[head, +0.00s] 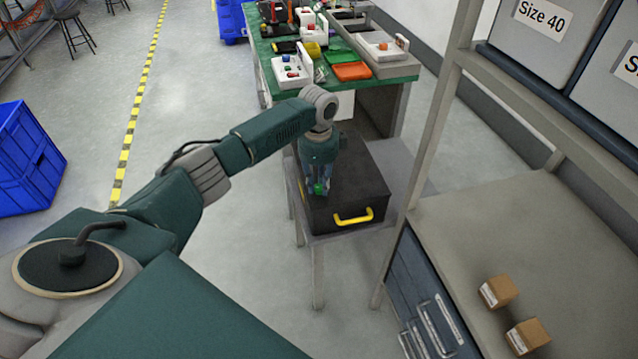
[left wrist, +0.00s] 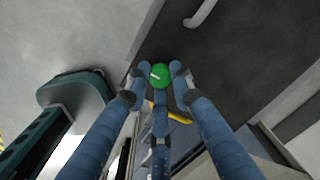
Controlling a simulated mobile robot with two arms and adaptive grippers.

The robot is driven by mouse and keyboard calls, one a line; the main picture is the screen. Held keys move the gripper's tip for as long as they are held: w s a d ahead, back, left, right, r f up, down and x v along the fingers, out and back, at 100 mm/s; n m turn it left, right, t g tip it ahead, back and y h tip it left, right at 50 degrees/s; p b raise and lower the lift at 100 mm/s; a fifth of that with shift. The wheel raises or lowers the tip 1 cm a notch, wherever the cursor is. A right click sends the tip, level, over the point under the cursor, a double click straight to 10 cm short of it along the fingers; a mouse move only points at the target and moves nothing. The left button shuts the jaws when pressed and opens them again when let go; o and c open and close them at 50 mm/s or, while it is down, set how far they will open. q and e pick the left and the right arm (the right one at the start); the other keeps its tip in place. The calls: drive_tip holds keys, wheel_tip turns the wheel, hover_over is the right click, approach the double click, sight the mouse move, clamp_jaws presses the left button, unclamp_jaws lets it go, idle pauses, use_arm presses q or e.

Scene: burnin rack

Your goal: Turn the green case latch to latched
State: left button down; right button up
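The black case (head: 362,187) with a yellow handle (head: 353,217) lies on a small grey stand. Its green latch (left wrist: 160,75) is a round knob with a pale line across it, pointing roughly left to right in the left wrist view. My left gripper (head: 318,188) reaches down onto the left part of the case. Its blue fingers (left wrist: 160,74) close in on the latch from both sides and from below, with no clear gap. In the head view only a bit of green shows between the fingers. My right gripper is not in view.
A green workbench (head: 300,92) with trays and devices stands behind the case. A grey shelf rack (head: 535,215) with small cardboard boxes (head: 497,291) is on the right. A blue crate (head: 28,160) is at the left. The floor between is clear.

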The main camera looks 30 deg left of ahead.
use_arm(q)
drive_tip(key=shift+r+n+p, duration=0.2)
drive_tip(key=shift+n+p, duration=0.3)
drive_tip(key=shift+p, duration=0.35)
drive_tip(key=n+p, duration=0.3)
drive_tip(key=shift+d, duration=0.1)
drive_tip(key=n+p, duration=0.3)
drive_tip(key=n, duration=0.1)
drive_tip(key=n+p, duration=0.1)
drive_tip(key=n, duration=0.1)
drive_tip(key=shift+n, duration=0.3)
drive_tip(key=n+p, duration=0.1)
drive_tip(key=n, duration=0.1)
drive_tip(key=shift+f+n, duration=0.1)
drive_tip(key=shift+n, duration=0.3)
drive_tip(key=shift+w+n+g+p, duration=0.1)
drive_tip(key=shift+n+g+p, duration=0.3)
drive_tip(key=shift+n, duration=1.8)
drive_tip(key=shift+f, duration=0.1)
